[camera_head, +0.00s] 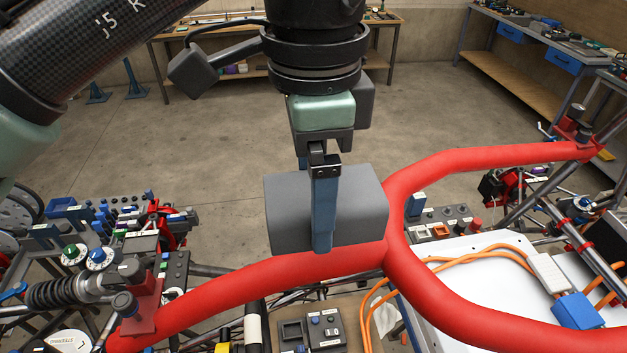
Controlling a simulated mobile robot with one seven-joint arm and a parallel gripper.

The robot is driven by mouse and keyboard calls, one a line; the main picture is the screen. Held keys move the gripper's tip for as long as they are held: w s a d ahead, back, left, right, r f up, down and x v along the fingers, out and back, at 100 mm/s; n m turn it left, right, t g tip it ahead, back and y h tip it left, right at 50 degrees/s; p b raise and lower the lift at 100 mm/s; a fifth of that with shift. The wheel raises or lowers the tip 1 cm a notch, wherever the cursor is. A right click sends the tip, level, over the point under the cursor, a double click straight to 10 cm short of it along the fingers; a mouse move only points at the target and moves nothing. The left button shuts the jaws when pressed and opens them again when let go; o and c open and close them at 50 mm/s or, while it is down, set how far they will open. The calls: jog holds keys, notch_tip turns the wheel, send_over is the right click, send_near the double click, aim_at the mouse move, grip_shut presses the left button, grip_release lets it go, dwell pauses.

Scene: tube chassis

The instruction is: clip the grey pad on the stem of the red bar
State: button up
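The red bar (450,286) is a thick tube that runs from the lower left, forks near the centre and has branches to the upper right and lower right. The grey pad (358,205) is a block just above the bar, left of the fork. Its lower edge meets or overlaps the bar in this view; I cannot tell whether it is seated. My gripper (323,245) points down, with a blue finger across the pad's near face. The other finger is mostly hidden behind the pad, and the pad sits between them.
Red clamps hold the bar at the lower left (138,310) and upper right (577,130). A white panel (480,270) with orange cables lies under the fork. Crowded chassis parts stand at left and right.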

aim_at(313, 254)
jog(key=f, duration=0.1)
jog(key=f+b, duration=0.2)
jog(key=shift+w, duration=0.25)
notch_tip(313, 254, down, 2)
jog(key=shift+s+f+b, duration=0.1)
jog(key=shift+s+b, duration=0.05)
jog(key=shift+b, duration=1.1)
jog(key=shift+f+b, duration=1)
jog(key=shift+f, duration=0.55)
jog(key=o, duration=1.1)
jog(key=shift+c, duration=0.2)
jog(key=shift+r, duration=0.15)
